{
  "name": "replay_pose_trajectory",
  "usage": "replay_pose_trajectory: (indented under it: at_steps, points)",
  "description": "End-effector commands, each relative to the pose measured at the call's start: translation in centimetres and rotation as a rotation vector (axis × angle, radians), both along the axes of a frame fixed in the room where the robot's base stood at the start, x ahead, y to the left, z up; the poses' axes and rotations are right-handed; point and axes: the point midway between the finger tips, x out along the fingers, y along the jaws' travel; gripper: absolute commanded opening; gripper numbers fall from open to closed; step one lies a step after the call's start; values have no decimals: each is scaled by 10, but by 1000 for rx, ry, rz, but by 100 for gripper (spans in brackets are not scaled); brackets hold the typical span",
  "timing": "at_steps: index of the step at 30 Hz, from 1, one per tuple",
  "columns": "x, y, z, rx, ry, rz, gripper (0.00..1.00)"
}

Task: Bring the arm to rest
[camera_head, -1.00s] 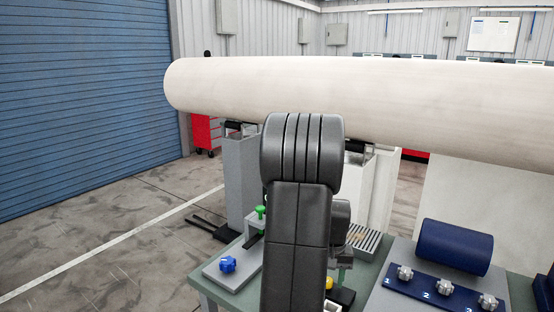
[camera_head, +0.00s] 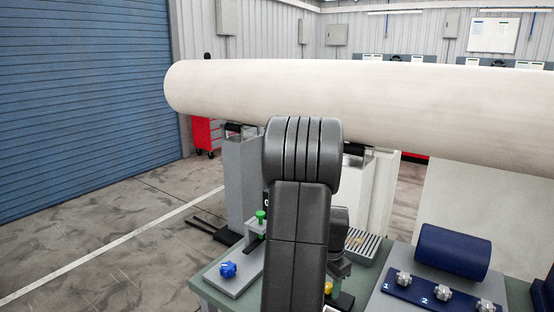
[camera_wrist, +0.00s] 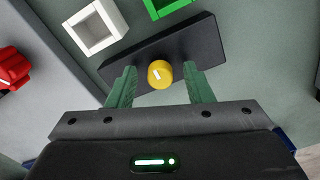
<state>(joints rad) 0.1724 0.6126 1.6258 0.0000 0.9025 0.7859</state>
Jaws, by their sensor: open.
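My gripper (camera_wrist: 161,87) is open in the wrist view, its two green fingers spread apart. A yellow knob (camera_wrist: 160,74) with a white mark shows between the fingertips, on a dark block (camera_wrist: 190,45). I cannot tell how far above the knob the fingers are. In the head view my dark arm stands upright in the middle and hides much of the green table (camera_head: 208,284). The yellow knob (camera_head: 328,287) shows just right of the arm. My gripper is mostly hidden behind the arm there.
A large pale roll (camera_head: 330,95) spans the view behind the arm. A blue knob (camera_head: 228,269) and a green-topped post (camera_head: 260,216) stand left. A blue cylinder (camera_head: 453,251) and numbered panel (camera_head: 440,293) stand right. The wrist view shows a white square frame (camera_wrist: 95,27) and a red knob (camera_wrist: 12,68).

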Motion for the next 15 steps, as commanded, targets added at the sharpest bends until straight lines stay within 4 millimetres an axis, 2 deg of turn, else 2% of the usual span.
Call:
replay_pose_trajectory:
  at_steps: [7,15]
  points:
    - [1,0,40,-1,-4,-14,47]
    - [0,0,59,0,0,-12,47]
